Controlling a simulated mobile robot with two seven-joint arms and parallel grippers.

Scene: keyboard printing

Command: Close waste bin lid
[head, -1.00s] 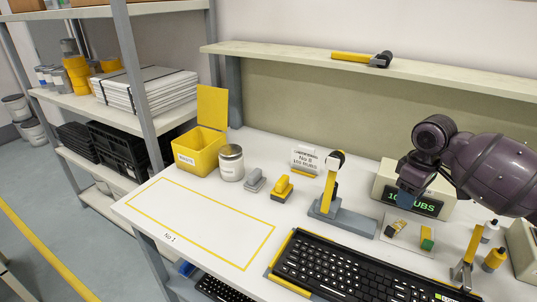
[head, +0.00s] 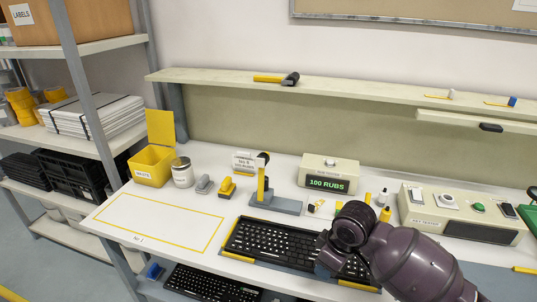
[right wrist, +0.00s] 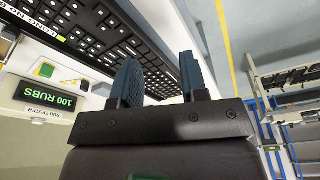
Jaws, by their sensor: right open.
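The yellow waste bin (head: 152,170) stands at the left back of the white bench in the head view. Its yellow lid (head: 160,127) stands upright at the bin's back, so the bin is open. My right gripper (right wrist: 160,80) is open and empty in the right wrist view, its two blue fingers apart. In the head view its dark purple arm hangs over the front of the keyboard, well to the right of the bin and not touching it. The fingertips are largely hidden there. My left gripper is not in view.
A black keyboard (head: 270,240) lies at the front. The yellow-outlined area (head: 160,220) is clear. A shelf (head: 350,94) runs above.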

